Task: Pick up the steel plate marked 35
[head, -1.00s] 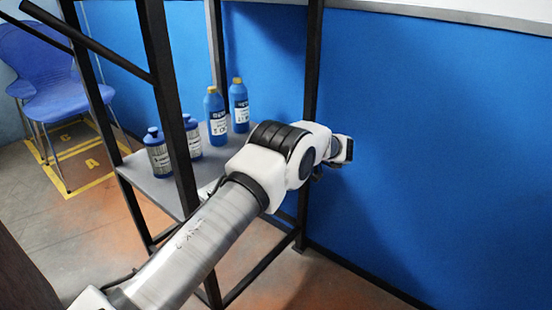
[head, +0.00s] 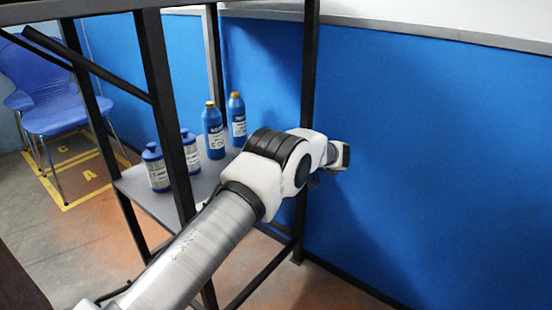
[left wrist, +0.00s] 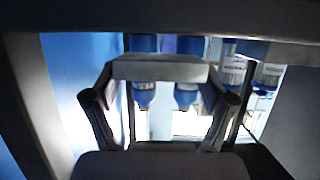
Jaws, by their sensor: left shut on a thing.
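My left gripper (left wrist: 160,82) shows in the left wrist view, its two dark fingers on either side of a flat grey piece (left wrist: 160,69). It is shut on this piece, which looks like the steel plate seen nearly edge-on. No number can be read on it. In the head view my left arm reaches in from the lower left past the rack, and its wrist end is in front of the blue wall. The fingers and the plate cannot be made out there. My right gripper is in neither view.
A black-framed rack (head: 310,100) has a grey shelf (head: 142,190) with blue bottles (head: 213,130) and blue-capped tubs (head: 155,168). A blue wall (head: 430,160) stands behind on the right. Blue chairs (head: 65,105) are at the far left. Bottles also appear upside down in the wrist view (left wrist: 187,90).

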